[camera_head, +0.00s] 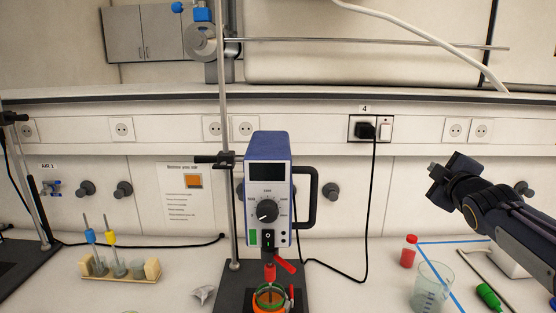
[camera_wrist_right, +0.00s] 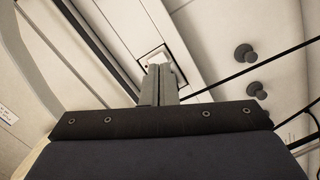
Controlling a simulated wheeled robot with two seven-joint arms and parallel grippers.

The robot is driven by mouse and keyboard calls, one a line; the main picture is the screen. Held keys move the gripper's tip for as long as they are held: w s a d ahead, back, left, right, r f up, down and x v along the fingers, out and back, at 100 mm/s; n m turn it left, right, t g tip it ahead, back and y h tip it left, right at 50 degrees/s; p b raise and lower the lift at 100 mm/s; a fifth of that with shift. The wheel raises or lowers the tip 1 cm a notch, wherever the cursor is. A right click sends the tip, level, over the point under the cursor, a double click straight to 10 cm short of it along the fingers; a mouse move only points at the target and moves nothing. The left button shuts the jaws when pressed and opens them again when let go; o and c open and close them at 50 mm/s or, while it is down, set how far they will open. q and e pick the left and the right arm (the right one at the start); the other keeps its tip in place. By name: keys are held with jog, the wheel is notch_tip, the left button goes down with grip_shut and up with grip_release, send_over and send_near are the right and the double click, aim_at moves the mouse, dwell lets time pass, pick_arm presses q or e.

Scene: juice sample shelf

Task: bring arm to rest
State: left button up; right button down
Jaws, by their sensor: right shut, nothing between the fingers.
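My right gripper (camera_head: 433,181) is raised in the air at the right of the head view, above the bench and in front of the wall panel. Its arm comes in from the right edge. In the right wrist view the two fingers (camera_wrist_right: 159,84) are together with nothing between them, and the wall fills the background. My left gripper does not show in the head view.
A blue stirrer (camera_head: 268,190) on a stand is at the centre, over an orange-green vessel (camera_head: 270,298). A wooden rack (camera_head: 152,269) is at left.

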jog(key=s+a+f+m+g+y, duration=0.2)
jog(key=s+a+f, duration=0.4)
jog(key=s+f, duration=0.3)
jog(key=s+a+f+m+g+y, duration=0.2)
jog(key=s+a+f+m+g, duration=0.3)
jog(key=s, duration=1)
jog(key=s+a+f+m+g+y, duration=0.2)
jog(key=s+a+f+m+g, duration=0.2)
jog(key=s+a+f, duration=0.3)
jog(key=s+f+m, duration=0.1)
jog(key=s+f, duration=0.4)
jog(key=shift+s+a+f+m, duration=0.3)
jog(key=shift+s+m, duration=0.05)
jog(key=shift+m, duration=0.05)
